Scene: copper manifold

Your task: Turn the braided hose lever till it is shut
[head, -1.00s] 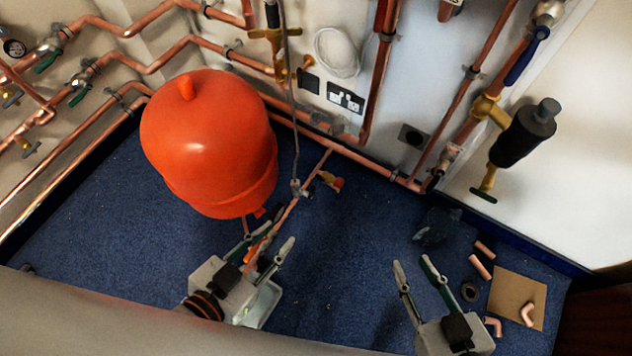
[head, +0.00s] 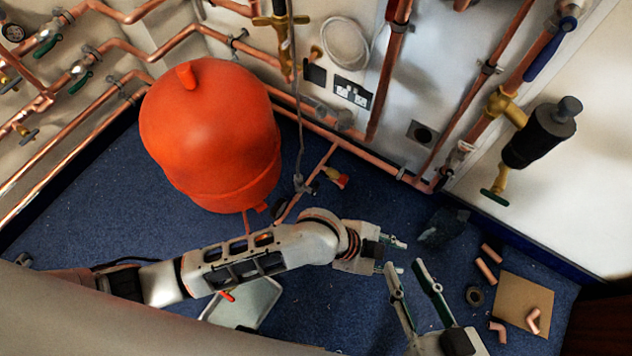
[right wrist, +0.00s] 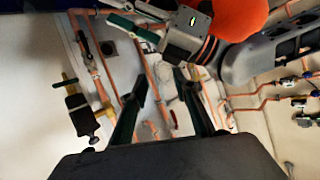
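A thin grey braided hose (head: 297,110) hangs down the wall right of the orange vessel. It ends at a small fitting (head: 300,184) near the floor, on a copper branch pipe. I cannot make out that fitting's lever or its angle. A red and yellow piece (head: 335,177) sits just right of it. My left gripper (head: 405,257) is open and empty, reaching across to the right, below and right of the fitting. My right gripper (head: 408,268) is open and empty, its fingertips close to the left one's. In the right wrist view, my left gripper (right wrist: 125,14) crosses the top.
The orange vessel (head: 210,130) stands at left centre. Copper pipes with green levers (head: 80,82) run at upper left, and a blue lever (head: 550,50) is at upper right. A cardboard sheet (head: 520,290) with copper elbows lies at lower right. A pale tray (head: 245,305) lies under my left arm.

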